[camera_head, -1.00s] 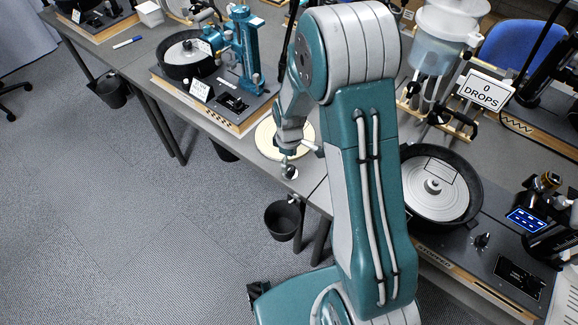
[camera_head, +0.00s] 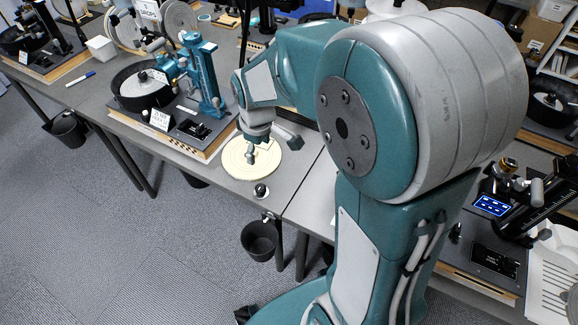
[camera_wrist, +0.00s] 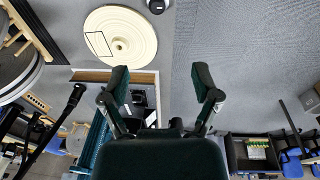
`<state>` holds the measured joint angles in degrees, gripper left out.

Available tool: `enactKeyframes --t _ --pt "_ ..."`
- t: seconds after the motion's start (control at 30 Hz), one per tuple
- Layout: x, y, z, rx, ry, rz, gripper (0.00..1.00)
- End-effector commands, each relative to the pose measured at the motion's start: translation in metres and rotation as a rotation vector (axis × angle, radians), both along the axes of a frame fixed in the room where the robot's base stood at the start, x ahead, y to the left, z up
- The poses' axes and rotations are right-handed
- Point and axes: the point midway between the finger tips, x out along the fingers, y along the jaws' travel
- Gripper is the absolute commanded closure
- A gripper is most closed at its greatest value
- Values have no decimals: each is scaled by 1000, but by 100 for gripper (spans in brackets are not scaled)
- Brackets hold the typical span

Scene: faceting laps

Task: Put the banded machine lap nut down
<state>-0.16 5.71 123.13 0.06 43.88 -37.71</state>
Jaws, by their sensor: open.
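My gripper (camera_wrist: 160,80) is open in the wrist view, its two dark green fingers apart with nothing between them. A small round dark and silver piece (camera_head: 261,191), likely the lap nut, rests on the grey table near its front edge. It also shows at the top of the wrist view (camera_wrist: 156,5), apart from my fingers. It is too small to make out any band. A cream disc (camera_head: 268,165) with a raised hub lies just behind it; it also shows in the wrist view (camera_wrist: 140,35). In the head view my wrist end is over this disc.
A teal faceting machine (camera_head: 203,75) with a black-rimmed lap pan (camera_head: 120,100) and a small sign stands left of the disc. Another machine's controls (camera_head: 492,205) are at the right. Black bins (camera_head: 259,240) hang below the table's front edge. The tabletop around the round piece is bare.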

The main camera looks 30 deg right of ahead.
Motion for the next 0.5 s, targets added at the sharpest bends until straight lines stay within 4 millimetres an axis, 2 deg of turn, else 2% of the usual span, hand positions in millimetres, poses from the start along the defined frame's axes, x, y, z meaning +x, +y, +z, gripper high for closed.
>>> enactKeyframes --t 0.03,0.2,0.5 --pt "-7 0 12 4 -22 -28 20" --pt "-32 0 44 22 -80 -133 20" --pt "-80 -1 87 69 -182 -316 20"
